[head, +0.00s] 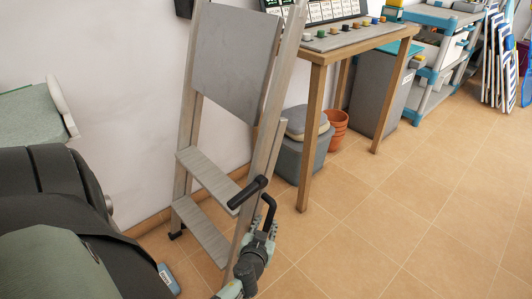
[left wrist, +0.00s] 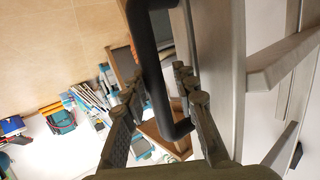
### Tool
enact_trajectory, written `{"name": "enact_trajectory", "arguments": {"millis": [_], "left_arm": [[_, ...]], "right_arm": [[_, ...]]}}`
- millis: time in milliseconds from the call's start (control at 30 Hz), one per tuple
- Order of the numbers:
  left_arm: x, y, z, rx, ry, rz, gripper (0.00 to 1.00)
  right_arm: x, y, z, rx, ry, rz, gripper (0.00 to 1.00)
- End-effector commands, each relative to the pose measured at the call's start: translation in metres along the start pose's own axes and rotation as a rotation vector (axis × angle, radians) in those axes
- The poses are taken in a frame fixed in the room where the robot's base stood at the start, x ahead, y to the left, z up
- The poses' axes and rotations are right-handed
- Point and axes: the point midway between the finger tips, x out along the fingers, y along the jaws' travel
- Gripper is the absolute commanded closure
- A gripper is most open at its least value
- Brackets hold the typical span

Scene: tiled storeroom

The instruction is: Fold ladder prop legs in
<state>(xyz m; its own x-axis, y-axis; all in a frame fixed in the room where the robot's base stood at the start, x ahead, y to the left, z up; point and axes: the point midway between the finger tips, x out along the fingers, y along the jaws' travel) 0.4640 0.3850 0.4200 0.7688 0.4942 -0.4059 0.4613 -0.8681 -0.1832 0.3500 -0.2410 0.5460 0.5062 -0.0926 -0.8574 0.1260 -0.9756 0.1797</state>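The grey ladder (head: 187,130) stands against the white wall in the head view, with a flat grey panel (head: 235,55) near its top and two treads (head: 208,178) lower down. A black bar handle (head: 249,192) sticks out from its right rail. My left gripper (head: 266,232) is at that handle, low on the ladder's right side. In the left wrist view the handle (left wrist: 154,75) runs between the two spread fingers of the gripper (left wrist: 158,90); I cannot tell whether either finger touches it. Which rails are prop legs is unclear. My right gripper is not in view.
A wooden table (head: 318,52) with small pots stands right of the ladder. A grey bin (head: 290,160) and terracotta pots (head: 336,125) are beneath it. Blue-grey shelving (head: 432,85) and folded striped items (head: 497,60) stand farther right. The tiled floor at right is clear.

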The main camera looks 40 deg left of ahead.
Motion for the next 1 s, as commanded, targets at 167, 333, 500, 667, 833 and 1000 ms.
{"name": "enact_trajectory", "arguments": {"millis": [167,333,500,667,833,1000], "left_arm": [[0.001,0.001,-0.001,-0.001,0.002,0.001,0.73],[-0.004,0.002,-0.001,-0.002,0.002,0.003,0.73],[-0.029,0.000,0.000,-0.003,0.000,0.001,0.73],[-0.056,0.000,0.001,-0.003,-0.001,0.000,0.73],[-0.072,0.000,0.000,-0.002,0.001,0.000,0.73],[-0.075,0.000,0.000,-0.001,0.002,0.000,0.73]], "right_arm": [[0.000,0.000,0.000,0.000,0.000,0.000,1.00],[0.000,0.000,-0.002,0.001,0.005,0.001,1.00],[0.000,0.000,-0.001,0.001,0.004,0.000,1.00],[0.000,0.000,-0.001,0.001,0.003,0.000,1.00],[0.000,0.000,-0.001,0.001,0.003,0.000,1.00],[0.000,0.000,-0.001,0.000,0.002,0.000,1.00]]}}
